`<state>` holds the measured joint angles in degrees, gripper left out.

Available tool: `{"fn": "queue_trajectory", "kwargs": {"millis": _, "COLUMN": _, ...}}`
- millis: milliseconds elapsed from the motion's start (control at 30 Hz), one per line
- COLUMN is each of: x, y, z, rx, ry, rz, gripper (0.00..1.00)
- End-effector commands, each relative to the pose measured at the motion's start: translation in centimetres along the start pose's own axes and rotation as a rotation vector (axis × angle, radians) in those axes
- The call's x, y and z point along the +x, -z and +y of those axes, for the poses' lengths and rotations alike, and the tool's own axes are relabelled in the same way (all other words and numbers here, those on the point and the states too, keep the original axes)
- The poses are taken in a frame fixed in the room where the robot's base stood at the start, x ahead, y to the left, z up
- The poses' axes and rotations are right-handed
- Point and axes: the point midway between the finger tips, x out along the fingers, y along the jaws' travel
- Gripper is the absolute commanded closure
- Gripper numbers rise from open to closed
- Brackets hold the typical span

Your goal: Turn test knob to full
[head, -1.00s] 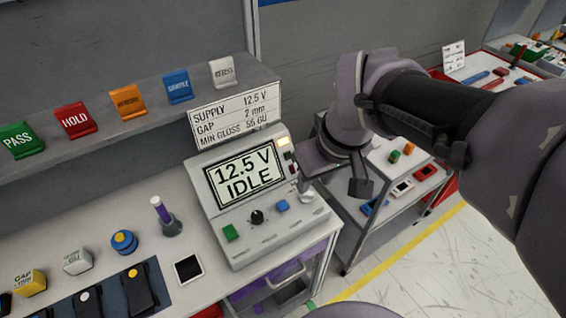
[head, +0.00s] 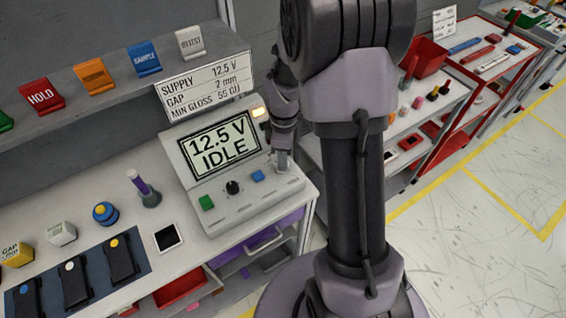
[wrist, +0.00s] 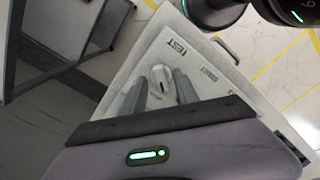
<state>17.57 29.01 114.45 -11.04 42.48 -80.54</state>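The test unit (head: 215,215) is a light grey console on the bench, and its screen (head: 219,145) reads 12.5 V IDLE. In the wrist view, a small pale grey knob (wrist: 162,77) sits on the panel near the printed word TEST. My gripper (wrist: 162,90) is over the panel with its two dark fingers apart, one on each side of the knob. I see gaps between fingers and knob; I cannot tell whether the tips touch the panel. In the head view, my gripper (head: 281,160) is at the unit's right end and largely covers this knob.
A purple-handled tool (head: 144,188) stands left. Shelved carts are to the right.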

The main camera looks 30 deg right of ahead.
Motion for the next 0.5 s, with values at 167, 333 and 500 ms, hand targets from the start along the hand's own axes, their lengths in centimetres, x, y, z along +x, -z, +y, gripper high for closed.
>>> {"fn": "queue_trajectory", "kwargs": {"millis": 167, "x": 1.73, "y": 0.01, "z": -0.02, "rx": 0.0, "ry": 0.0, "rz": 0.0, "gripper": 0.64}}
{"fn": "queue_trajectory", "kwargs": {"millis": 333, "x": 1.74, "y": 0.02, "z": -0.01, "rx": 0.001, "ry": 0.0, "rz": 0.001, "gripper": 0.64}}
{"fn": "queue_trajectory", "kwargs": {"millis": 500, "x": 1.71, "y": 0.02, "z": 0.0, "rx": 0.001, "ry": 0.0, "rz": 0.001, "gripper": 0.81}}
